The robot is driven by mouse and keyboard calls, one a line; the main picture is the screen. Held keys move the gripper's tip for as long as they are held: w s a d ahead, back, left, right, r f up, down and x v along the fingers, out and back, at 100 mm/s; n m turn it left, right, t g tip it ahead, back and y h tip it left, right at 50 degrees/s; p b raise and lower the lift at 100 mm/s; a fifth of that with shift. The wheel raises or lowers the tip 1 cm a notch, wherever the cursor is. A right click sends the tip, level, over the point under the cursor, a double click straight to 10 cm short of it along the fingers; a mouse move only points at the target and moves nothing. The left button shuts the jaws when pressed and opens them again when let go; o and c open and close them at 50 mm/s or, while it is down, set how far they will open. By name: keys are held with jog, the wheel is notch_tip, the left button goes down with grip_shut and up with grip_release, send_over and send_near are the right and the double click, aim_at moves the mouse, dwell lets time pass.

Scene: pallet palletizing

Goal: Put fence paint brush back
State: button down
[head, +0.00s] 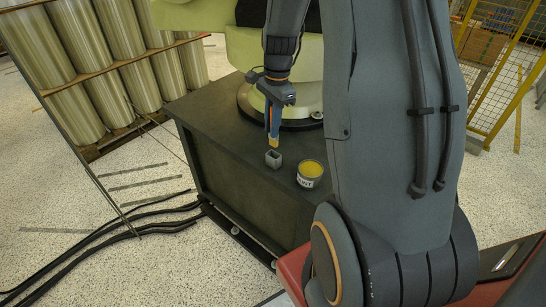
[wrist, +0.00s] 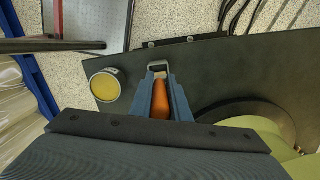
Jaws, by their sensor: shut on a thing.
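My gripper (head: 273,122) points down above the dark box and is shut on the fence paint brush; its fingers also show in the wrist view (wrist: 160,84). The brush has an orange handle (wrist: 160,103) between the blue fingers and pale yellow bristles (head: 273,142) hanging down. A small grey square holder (head: 273,160) stands on the box just below the bristles; it also shows in the wrist view (wrist: 158,65). The bristle tip looks just above or at the holder's mouth; I cannot tell which. An open paint can (head: 310,174) with yellow paint stands right of the holder.
The dark box top (head: 232,112) is clear left of the holder. A pale green machine on a round base (head: 300,118) stands behind. Black cables (head: 110,235) lie on the floor at left. A rack of metal cylinders (head: 120,95) and a yellow fence (head: 500,85) stand farther off.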

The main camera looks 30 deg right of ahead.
jog(key=shift+f+p, duration=0.9)
jog(key=shift+f, duration=3.35)
jog(key=c, duration=1.7)
grip_release()
jog(key=shift+o, duration=0.2)
jog(key=r+b, duration=0.1)
jog(key=r, duration=0.6)
jog(key=d+r+b, duration=0.1)
jog(key=r, duration=0.2)
jog(key=shift+r+b, duration=0.3)
jog(key=shift+b, duration=0.05)
jog(key=shift+r, duration=0.6)
jog(key=s+a+n+t+h, duration=0.1)
jog(key=s+a+n, duration=1.4)
jog(key=n, duration=0.2)
jog(key=shift+a+r, duration=0.25)
jog(key=shift+r, duration=0.1)
jog(key=shift+s, duration=0.1)
